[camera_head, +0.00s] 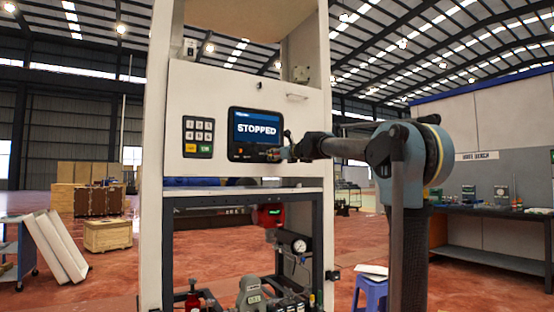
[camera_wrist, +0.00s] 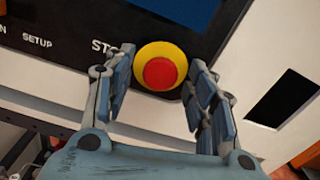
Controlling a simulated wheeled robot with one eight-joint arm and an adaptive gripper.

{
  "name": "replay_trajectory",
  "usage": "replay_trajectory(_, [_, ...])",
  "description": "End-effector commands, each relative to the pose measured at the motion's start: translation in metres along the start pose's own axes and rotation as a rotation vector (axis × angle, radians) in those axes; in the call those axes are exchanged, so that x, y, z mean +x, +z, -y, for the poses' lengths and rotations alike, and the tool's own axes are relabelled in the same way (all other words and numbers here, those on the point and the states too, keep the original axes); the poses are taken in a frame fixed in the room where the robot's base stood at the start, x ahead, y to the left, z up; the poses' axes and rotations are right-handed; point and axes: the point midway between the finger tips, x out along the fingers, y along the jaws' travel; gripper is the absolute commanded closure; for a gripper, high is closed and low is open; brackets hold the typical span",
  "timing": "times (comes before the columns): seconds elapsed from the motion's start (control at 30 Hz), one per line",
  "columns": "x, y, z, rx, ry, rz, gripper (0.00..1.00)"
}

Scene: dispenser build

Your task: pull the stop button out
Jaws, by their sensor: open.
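The stop button (camera_wrist: 160,72) shows in the wrist view as a red cap on a yellow round base, at the lower edge of the dark panel (camera_wrist: 60,30). Part of a "STOP" label shows to its left, cut off by a finger. My gripper (camera_wrist: 162,85) is open, with one finger on each side of the button. I cannot tell whether the fingers touch it. In the head view my gripper (camera_head: 280,152) is at the lower right corner of the display (camera_head: 256,128), which reads "STOPPED". The button is hidden there.
A keypad (camera_head: 198,137) sits left of the display on the white machine front. Below is an open dark frame with a pressure gauge (camera_head: 299,245) and other parts. A blue stool (camera_head: 371,290) and a workbench (camera_head: 490,222) stand to the right.

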Motion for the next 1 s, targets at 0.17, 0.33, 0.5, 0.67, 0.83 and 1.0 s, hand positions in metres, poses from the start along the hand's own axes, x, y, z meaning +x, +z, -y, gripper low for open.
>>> replay_trajectory(0.17, [0.002, 0.000, 0.000, 0.000, 0.000, 0.000, 0.49])
replay_trajectory(0.33, [0.002, 0.000, 0.000, 0.000, 0.000, 0.000, 0.58])
replay_trajectory(0.5, [0.002, 0.000, 0.000, 0.000, 0.000, 0.000, 0.97])
replay_trajectory(0.67, [0.002, 0.000, 0.000, 0.000, 0.000, 0.000, 1.00])
replay_trajectory(0.83, [-0.006, 0.000, 0.000, 0.000, -0.001, 0.000, 1.00])
replay_trajectory(1.0, [-0.010, 0.000, 0.000, 0.000, 0.000, 0.000, 1.00])
